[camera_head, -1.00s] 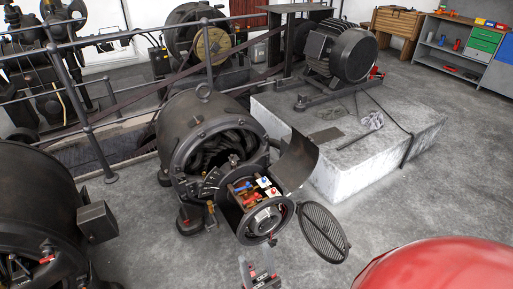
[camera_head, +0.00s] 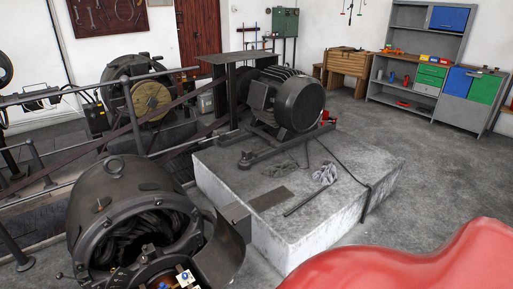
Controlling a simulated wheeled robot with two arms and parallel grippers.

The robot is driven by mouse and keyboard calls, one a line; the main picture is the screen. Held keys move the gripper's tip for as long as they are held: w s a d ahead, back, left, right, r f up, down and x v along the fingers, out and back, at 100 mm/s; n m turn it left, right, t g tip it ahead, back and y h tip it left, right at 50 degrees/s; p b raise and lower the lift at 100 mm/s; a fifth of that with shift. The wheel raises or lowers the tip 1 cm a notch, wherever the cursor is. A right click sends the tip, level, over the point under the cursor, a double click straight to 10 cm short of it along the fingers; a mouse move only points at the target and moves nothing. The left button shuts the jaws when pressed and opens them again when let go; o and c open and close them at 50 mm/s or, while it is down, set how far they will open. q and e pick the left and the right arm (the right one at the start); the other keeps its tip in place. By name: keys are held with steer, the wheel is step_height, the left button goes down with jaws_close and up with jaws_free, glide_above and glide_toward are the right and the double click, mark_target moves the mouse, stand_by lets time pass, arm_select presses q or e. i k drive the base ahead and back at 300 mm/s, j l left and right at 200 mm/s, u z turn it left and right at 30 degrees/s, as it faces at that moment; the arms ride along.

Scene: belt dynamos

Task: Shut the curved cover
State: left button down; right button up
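The curved cover (camera_head: 222,252) is a dark, bent metal plate. It stands open at the right side of the dynamo (camera_head: 125,205), low in the head view. The dynamo's round front is open, with dark windings showing inside. Below them, part of the inner fittings (camera_head: 184,278) with blue and white pieces shows at the bottom edge; the rest is cut off by the frame. Neither of my grippers is in view.
A pale concrete block (camera_head: 330,215) carrying a motor (camera_head: 290,98) stands right behind the cover. A cable (camera_head: 345,170) and a loose rod (camera_head: 308,202) lie on it. Railings (camera_head: 60,95) and a belt run at the left. Grey floor (camera_head: 440,160) is clear at the right.

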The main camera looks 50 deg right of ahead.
mark_target(220, 260)
steer(key=i+l, duration=0.1)
steer(key=l, duration=2.7)
steer(key=i+l, duration=0.1)
steer(key=l, duration=0.3)
steer(key=i+l+u, duration=0.1)
steer(key=l, duration=0.3)
steer(key=i+l, duration=0.1)
steer(key=l, duration=0.3)
steer(key=u, duration=0.05)
